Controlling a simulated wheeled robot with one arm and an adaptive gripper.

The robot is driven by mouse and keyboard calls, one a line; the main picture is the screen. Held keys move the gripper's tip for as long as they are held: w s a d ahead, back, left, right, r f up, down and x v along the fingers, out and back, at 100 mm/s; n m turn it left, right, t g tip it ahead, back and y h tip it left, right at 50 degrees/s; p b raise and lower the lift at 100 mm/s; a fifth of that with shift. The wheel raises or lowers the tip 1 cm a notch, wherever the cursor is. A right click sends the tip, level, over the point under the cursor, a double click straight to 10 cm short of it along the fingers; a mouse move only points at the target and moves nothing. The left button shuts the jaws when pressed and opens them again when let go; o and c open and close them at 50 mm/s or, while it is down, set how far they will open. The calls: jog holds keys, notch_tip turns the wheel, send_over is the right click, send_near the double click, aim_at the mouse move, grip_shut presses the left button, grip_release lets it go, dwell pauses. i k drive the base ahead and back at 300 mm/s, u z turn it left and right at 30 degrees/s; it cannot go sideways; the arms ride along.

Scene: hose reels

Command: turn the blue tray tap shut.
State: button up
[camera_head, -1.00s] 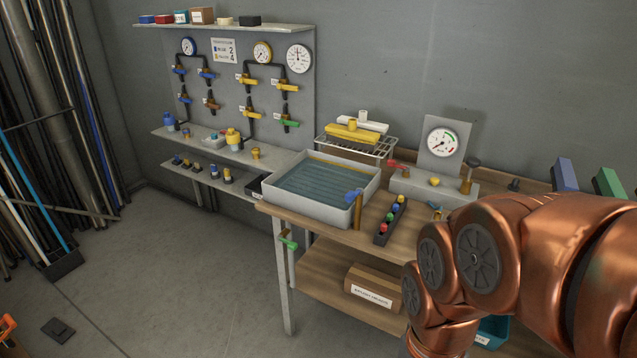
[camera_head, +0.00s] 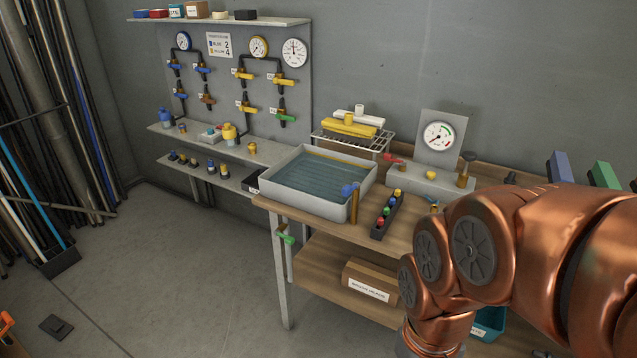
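The blue tray tap (camera_head: 349,189) is a small blue handle on top of a brass stem (camera_head: 355,207). It stands at the front right corner of the grey water tray (camera_head: 330,210), which sits on the wooden bench and holds water. I cannot tell from the handle's angle whether the tap is open or shut. My copper-coloured arm fills the right side of the view, to the right of the tap and apart from it. My gripper is not in view.
A black rack with coloured knobs (camera_head: 376,231) lies right of the tap. A red-handled valve (camera_head: 395,159) and a gauge (camera_head: 439,137) stand behind. A green-handled tap (camera_head: 286,238) hangs below the tray. A cardboard box (camera_head: 371,276) is on the lower shelf. The floor at left is mostly clear.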

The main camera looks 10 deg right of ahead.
aim_at(346, 190)
jog(key=k, duration=0.6)
jog(key=u, duration=0.5)
jog(key=i, duration=1.65)
jog(key=z, duration=0.45)
